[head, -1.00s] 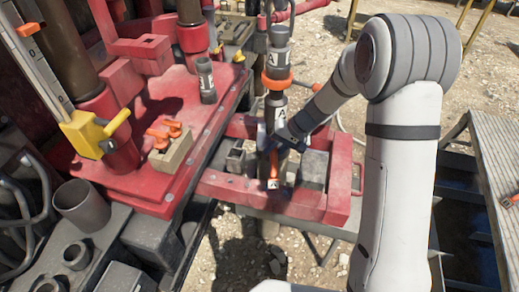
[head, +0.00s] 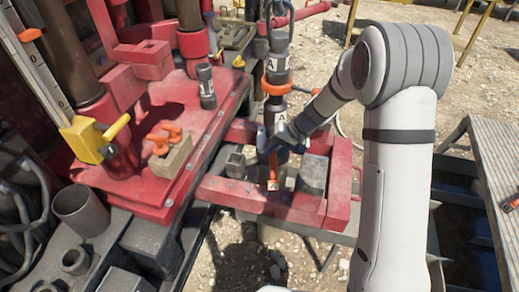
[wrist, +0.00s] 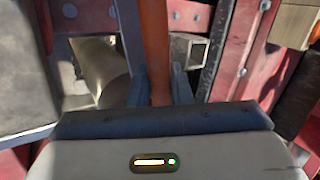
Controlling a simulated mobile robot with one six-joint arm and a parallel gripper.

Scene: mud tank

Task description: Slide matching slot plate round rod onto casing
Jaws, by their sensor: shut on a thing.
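My gripper (head: 281,138) is low beside the upright dark rod (head: 280,100), inside the red frame. In the wrist view its fingers (wrist: 158,90) are shut on an orange bar (wrist: 155,40). The lower end of an orange bar (head: 272,182) shows below my gripper in the head view. The rod carries white "A" labels, and an orange ring (head: 277,89) sits around it between them. I cannot tell which part is the slot plate; some of the held piece is hidden by my gripper. A grey cylinder, possibly the casing (wrist: 98,65), shows left of the fingers.
The red frame (head: 330,210) closes in around my gripper. A grey block (head: 313,172) stands at its right. On the red deck are a tan block with orange pieces (head: 170,158) and a labelled dark cylinder (head: 206,88).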

